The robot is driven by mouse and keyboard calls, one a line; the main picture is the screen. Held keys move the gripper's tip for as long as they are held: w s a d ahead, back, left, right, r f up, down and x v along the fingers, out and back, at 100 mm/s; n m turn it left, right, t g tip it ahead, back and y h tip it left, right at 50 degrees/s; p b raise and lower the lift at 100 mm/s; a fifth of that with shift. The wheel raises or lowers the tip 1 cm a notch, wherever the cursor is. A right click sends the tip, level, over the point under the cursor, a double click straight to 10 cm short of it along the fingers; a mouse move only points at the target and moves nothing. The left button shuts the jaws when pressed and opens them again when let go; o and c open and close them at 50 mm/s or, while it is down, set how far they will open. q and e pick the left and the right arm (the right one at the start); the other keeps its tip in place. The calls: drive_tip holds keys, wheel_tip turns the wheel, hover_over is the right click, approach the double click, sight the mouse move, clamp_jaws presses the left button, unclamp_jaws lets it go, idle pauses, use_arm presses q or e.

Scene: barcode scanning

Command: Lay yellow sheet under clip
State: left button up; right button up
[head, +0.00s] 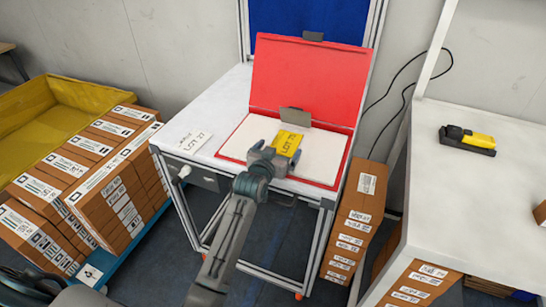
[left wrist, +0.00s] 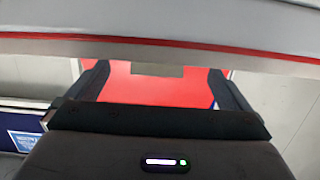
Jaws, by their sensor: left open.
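The yellow sheet (head: 288,141), marked LOT 73, lies tilted on the white page of the open red folder (head: 229,154). Its upper edge is close to the grey clip (head: 295,116) on the folder's middle; I cannot tell whether any of it is under the clip. My left gripper (head: 271,152) is open, over the page at the sheet's near side, and hides part of the sheet's near edge. In the left wrist view its two fingers (left wrist: 158,88) stand wide apart, with red folder surface and a grey clip (left wrist: 157,70) between them. My right gripper is not in view.
A white LOT 27 sheet (head: 195,141) lies on the stand (head: 212,118) left of the folder. A yellow bin (head: 38,127) and stacked boxes (head: 112,187) are at left. A scanner (head: 468,138) rests on the mostly clear right table (head: 483,207).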

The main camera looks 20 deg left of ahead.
use_arm(q)
drive_tip(key=s+r+b, duration=0.1)
drive_tip(key=s+b, duration=0.1)
drive_tip(key=s, duration=0.8)
drive_tip(key=shift+r, duration=0.4)
drive_tip(key=shift+a, duration=0.1)
